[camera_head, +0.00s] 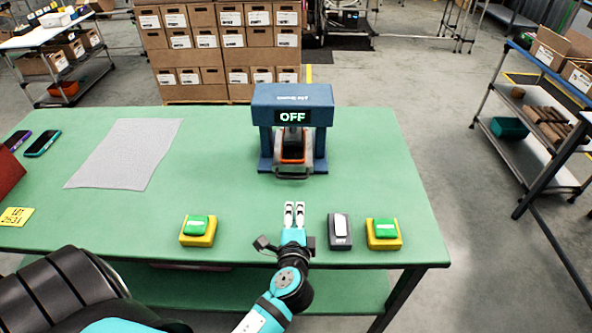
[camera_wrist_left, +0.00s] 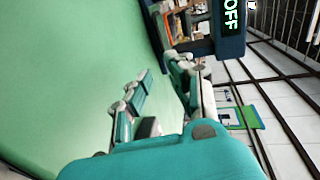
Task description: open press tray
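The blue press (camera_head: 292,95) stands at the back of the green table, and its display reads OFF. Its orange-edged dark tray (camera_head: 292,150) sits between the press's posts, with a grey handle (camera_head: 292,176) facing the front. My left gripper (camera_head: 294,208) is in front of the handle, apart from it, pointing at the press. Its two fingers are parted with nothing between them. In the left wrist view, the fingers (camera_wrist_left: 160,88) also show apart, with the press (camera_wrist_left: 228,30) beyond at the top. My right gripper is not in view.
Two yellow boxes with green buttons, one left (camera_head: 198,230) and one right (camera_head: 383,234), stand near the front edge. A grey sheet (camera_head: 125,153) and phones (camera_head: 42,143) lie left. The table between is clear.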

